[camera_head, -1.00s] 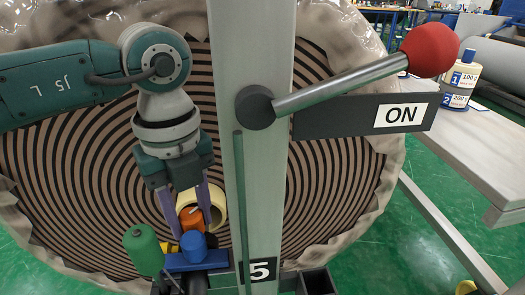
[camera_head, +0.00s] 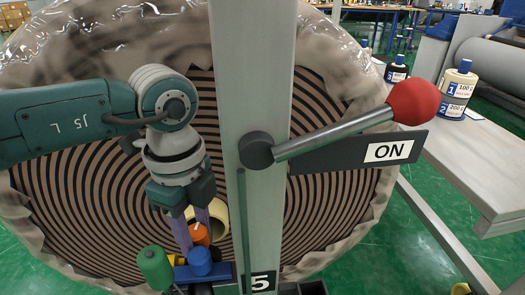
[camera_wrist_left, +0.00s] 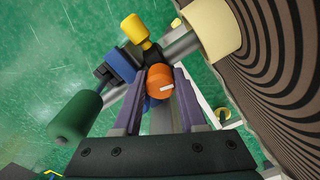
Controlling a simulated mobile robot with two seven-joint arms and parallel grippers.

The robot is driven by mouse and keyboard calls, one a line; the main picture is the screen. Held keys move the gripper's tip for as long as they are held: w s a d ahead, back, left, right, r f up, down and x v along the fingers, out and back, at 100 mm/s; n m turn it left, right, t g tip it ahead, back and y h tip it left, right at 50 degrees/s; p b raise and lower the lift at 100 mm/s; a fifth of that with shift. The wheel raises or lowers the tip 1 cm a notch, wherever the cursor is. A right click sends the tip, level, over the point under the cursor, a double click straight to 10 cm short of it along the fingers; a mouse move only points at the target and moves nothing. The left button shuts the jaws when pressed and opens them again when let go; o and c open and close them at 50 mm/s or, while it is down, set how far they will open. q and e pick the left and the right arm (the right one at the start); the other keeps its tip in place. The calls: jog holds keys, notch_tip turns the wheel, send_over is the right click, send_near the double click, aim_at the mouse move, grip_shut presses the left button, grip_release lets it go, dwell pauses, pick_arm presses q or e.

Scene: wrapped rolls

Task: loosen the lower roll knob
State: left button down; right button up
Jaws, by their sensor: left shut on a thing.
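An orange knob (camera_head: 200,238) with a white mark sits low in front of the wrapped roll (camera_head: 100,215), left of the grey post. My left gripper (camera_head: 197,236) reaches down from above, its two purple fingers on either side of this knob and shut on it. In the left wrist view the orange knob (camera_wrist_left: 160,85) shows between the fingertips, its white mark nearly level. My right gripper is not in view.
A blue knob (camera_head: 200,262), a green handle (camera_head: 155,268) and a yellow part (camera_head: 175,260) crowd around the orange knob. A cream roll core (camera_head: 219,215) is behind.

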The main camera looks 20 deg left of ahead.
aim_at(194, 230)
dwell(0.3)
pick_arm(q)
jog(key=shift+c, duration=2.3)
grip_release()
notch_tip(194, 230, up, 10)
jog(key=shift+p, duration=0.95)
